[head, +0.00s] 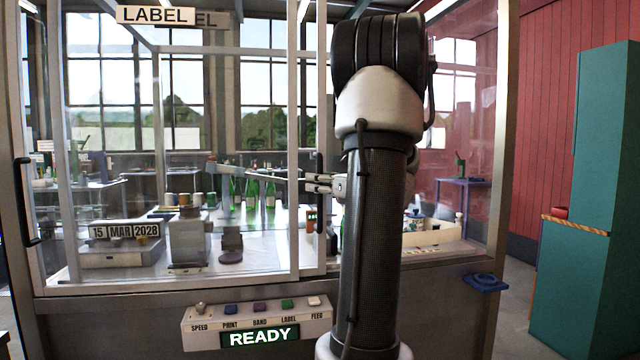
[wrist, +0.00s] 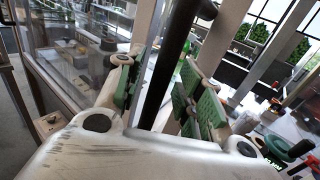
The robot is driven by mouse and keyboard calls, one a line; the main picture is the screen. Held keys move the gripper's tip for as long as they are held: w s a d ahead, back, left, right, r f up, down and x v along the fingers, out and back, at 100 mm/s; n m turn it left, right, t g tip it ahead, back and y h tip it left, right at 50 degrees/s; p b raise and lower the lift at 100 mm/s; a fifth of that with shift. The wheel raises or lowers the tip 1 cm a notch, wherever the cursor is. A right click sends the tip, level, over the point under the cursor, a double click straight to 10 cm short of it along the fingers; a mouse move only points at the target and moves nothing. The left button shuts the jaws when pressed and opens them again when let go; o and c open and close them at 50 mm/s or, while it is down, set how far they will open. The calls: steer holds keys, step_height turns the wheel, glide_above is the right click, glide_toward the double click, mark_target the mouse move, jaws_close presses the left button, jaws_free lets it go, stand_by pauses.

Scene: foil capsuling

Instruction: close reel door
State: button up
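A glass door panel in a pale metal frame (head: 311,235) stands at the front of the machine enclosure, which I take to be the reel door. A dark upright bar, apparently its handle (wrist: 168,75), runs between my fingers in the wrist view. My gripper (wrist: 158,92) has its green-padded fingers apart, one on each side of the bar. Gaps seem to show, and I cannot tell whether either pad touches it. In the head view my gripper (head: 318,183) is beside the frame's right edge, partly hidden by my arm. The reel itself is not clearly visible.
A control panel (head: 258,322) reading READY juts out below the glass. Another black handle (head: 26,202) is at the far left. Green bottles (head: 252,192) stand inside the enclosure. A blue bracket (head: 485,283) sticks out at the right, before a teal cabinet (head: 600,170).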

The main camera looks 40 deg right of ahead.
jaws_close()
